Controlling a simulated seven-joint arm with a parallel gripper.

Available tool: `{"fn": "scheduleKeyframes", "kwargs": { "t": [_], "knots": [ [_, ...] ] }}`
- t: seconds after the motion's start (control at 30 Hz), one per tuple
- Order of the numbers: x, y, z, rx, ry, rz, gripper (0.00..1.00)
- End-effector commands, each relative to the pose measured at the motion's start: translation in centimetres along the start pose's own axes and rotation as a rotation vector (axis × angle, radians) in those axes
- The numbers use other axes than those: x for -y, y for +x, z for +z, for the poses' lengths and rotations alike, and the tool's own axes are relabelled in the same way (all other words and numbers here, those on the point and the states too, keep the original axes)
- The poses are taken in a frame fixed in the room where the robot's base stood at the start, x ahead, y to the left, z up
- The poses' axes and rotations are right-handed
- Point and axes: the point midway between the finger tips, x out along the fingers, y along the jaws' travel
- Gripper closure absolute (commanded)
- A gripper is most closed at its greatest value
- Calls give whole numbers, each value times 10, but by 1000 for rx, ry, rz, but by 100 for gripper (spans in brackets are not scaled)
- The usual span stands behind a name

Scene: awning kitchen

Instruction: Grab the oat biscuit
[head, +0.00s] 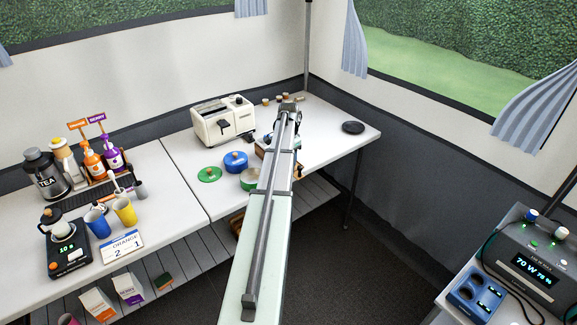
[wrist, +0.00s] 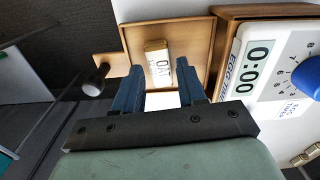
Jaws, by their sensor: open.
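The oat biscuit (wrist: 157,52) is a small pale-wrapped bar with dark "OAT" lettering. In the wrist view it lies in a shallow wooden tray (wrist: 197,30) with raised edges. My gripper (wrist: 158,70) is open and empty. Its two blue-grey fingers point at the tray, one to either side of the biscuit's near end in the picture. I cannot tell how much height lies between the fingertips and the biscuit. In the head view my arm covers the biscuit and most of the gripper at the right table.
A white egg timer (wrist: 258,70) with a blue knob stands right beside the tray in the wrist view. In the head view, a white toaster (head: 222,121), a blue tin (head: 236,161) and a green lid (head: 209,174) are left of my arm. A dark disc (head: 352,127) lies right.

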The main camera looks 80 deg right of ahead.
Motion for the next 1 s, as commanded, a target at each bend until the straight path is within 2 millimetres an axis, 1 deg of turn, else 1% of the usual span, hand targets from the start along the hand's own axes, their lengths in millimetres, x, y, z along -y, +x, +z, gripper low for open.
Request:
{"fn": "scheduleKeyframes", "kwargs": {
  "t": [0.03, 0.1, 0.33, 0.37, 0.77, 1.0],
  "knots": [
    [0, 6, 0, 1, 0, 1, 60],
    [0, 11, 0, 0, 0, 0, 60],
    [0, 12, 0, -1, 0, -1, 60],
    [0, 12, 0, -1, 0, -1, 62],
    [0, 12, 0, -1, 0, -1, 100],
    [0, 12, 0, -1, 0, -1, 100]
  ]
}}
